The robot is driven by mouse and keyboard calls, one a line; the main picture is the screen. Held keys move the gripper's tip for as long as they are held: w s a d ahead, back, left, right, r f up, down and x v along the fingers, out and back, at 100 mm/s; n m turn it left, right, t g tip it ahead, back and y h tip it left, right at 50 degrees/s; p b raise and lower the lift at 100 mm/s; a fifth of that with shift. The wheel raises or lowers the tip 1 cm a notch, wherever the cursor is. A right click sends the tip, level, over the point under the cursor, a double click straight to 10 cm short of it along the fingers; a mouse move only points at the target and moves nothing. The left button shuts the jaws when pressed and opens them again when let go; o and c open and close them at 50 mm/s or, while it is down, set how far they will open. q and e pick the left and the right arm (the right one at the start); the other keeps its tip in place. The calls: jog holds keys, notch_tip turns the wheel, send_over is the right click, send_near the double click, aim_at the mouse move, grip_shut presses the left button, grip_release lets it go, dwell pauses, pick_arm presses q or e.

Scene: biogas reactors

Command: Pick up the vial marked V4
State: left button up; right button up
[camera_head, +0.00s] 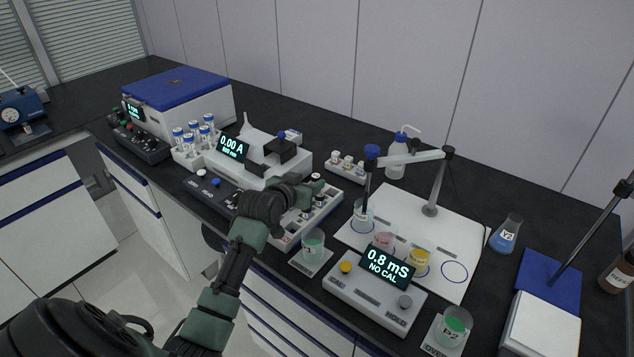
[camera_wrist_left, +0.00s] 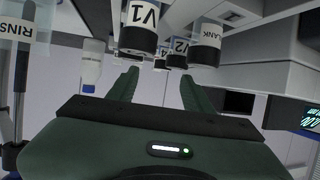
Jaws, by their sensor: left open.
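Black-capped vials stand in a white rack (camera_head: 327,212) in the head view, partly hidden by my left gripper (camera_head: 305,190). In the left wrist view, which looks upside down, labels V1 (camera_wrist_left: 139,16), V2 (camera_wrist_left: 179,47) and one ending in "ANK" (camera_wrist_left: 211,32) are readable. A partly hidden vial (camera_wrist_left: 134,53) behind V1 shows a "4"; its full label is not readable. My left gripper also shows in the left wrist view (camera_wrist_left: 160,84), open and empty, with the vials beyond its fingertips. My right gripper is in neither view.
A white instrument reading 0.00 A (camera_head: 262,163) stands left of the rack. A beaker (camera_head: 313,243) and a meter reading 0.8 mS (camera_head: 374,290) stand nearby. A probe arm (camera_head: 410,157) rises over a white board (camera_head: 462,230) with cups.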

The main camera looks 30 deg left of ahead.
aim_at(315, 177)
pick_arm(q)
jog(key=shift+w+a+f, duration=0.1)
jog(key=shift+w+a, duration=0.05)
jog(key=shift+w, duration=0.3)
jog(key=x, duration=0.3)
jog(key=shift+w+a+f+p, duration=0.15)
jog(key=shift+w+a+p, duration=0.05)
jog(key=shift+p, duration=0.1)
jog(key=shift+w+f, duration=0.15)
jog(key=shift+w, duration=0.15)
grip_shut()
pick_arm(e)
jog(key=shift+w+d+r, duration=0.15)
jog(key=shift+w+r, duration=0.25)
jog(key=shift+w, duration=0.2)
